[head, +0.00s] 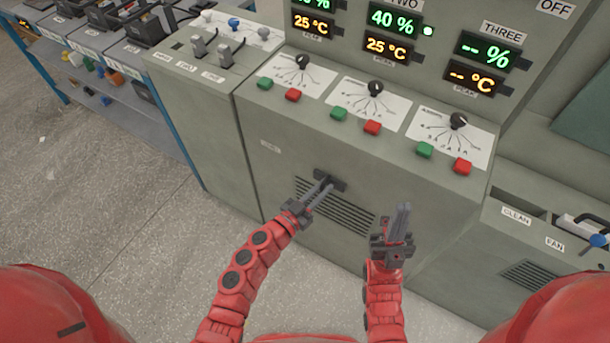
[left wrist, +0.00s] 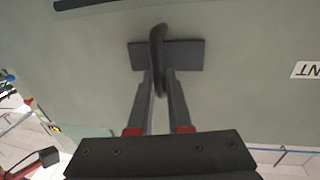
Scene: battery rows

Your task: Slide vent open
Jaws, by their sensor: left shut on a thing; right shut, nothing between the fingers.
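The vent (head: 350,217) is a panel of dark horizontal slots low on the front of the grey-green cabinet. Its dark handle and back plate (head: 336,181) sit at the upper edge of the slots. In the left wrist view the curved black handle (left wrist: 157,45) stands out from a flat dark plate (left wrist: 187,55). My left gripper (head: 327,186) is shut on the handle, with one finger on each side of it (left wrist: 160,88). My right gripper (head: 403,208) is shut and empty, in front of the cabinet to the right of the vent. My left gripper hides part of the slots.
Above the vent, a sloping console carries green buttons (head: 338,114), red buttons (head: 372,128) and black dials (head: 376,88). A lower unit with CLEAN and FAN labels (head: 554,244) stands at right. A blue-framed shelf (head: 110,75) is at left.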

